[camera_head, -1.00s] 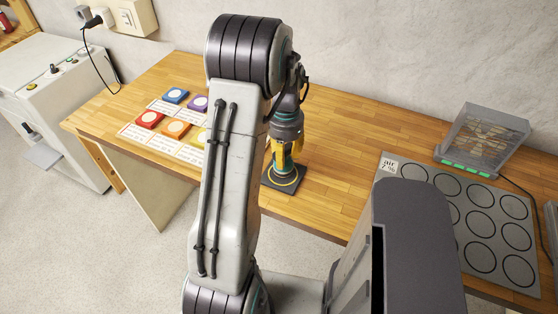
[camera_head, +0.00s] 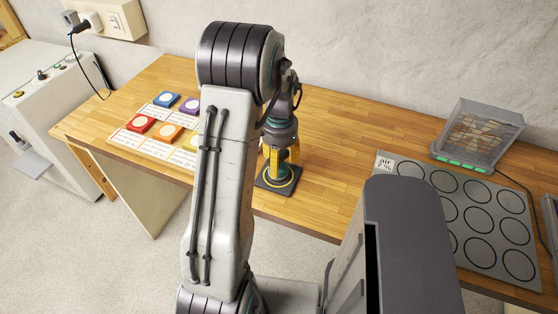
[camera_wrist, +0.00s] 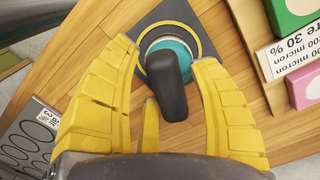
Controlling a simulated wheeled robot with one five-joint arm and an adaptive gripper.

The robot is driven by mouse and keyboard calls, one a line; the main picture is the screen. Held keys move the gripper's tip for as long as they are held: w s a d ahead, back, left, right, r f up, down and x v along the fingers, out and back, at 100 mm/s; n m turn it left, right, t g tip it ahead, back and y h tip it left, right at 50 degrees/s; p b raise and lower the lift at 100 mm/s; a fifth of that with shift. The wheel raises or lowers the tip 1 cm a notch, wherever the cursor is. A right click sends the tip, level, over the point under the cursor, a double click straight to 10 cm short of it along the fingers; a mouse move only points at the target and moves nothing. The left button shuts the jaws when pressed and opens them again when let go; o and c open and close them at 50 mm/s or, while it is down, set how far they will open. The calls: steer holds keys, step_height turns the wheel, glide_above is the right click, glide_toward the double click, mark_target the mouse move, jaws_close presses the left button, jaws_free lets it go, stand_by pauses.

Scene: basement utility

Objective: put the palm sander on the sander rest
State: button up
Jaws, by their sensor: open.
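The palm sander shows in the wrist view as a dark rounded handle (camera_wrist: 168,88) above a teal body (camera_wrist: 172,46). It stands over the sander rest (camera_wrist: 150,22), a dark square plate with a yellow ring, and its base appears to lie within the ring. The rest also shows in the head view (camera_head: 291,184) at the bench's front edge. My gripper (camera_wrist: 165,56) has its yellow fingers spread on both sides of the sander, with visible gaps. In the head view my gripper (camera_head: 280,158) points down just over the rest. Contact under the sander is hidden.
Coloured discs on labelled cards, such as a red one (camera_head: 140,123), lie left of the rest. A grey mat with circles (camera_head: 480,222) and a fan box (camera_head: 478,135) stand to the right. The bench between is clear.

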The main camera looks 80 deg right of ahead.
step_height(320, 180, up, 12)
steer(key=w+a+r+n+t+h, duration=0.1)
steer(key=w+a+r+n, duration=0.2)
steer(key=w+a+n, duration=0.6)
steer(key=w+a+r+n+h, duration=0.1)
steer(key=w+a+r+n, duration=0.15)
steer(key=w+a, duration=0.7)
steer(key=w+a+f+n+t, duration=0.1)
steer(key=a+n, duration=0.6)
steer(key=a, duration=0.3)
steer(key=w+a+n+t+y, duration=0.1)
steer(key=a+n+t, duration=0.1)
steer(key=a+n, duration=0.4)
steer(key=shift+w+a+f+n, duration=0.3)
steer(key=shift+a+f+n, duration=0.05)
steer(key=shift+a, duration=2)
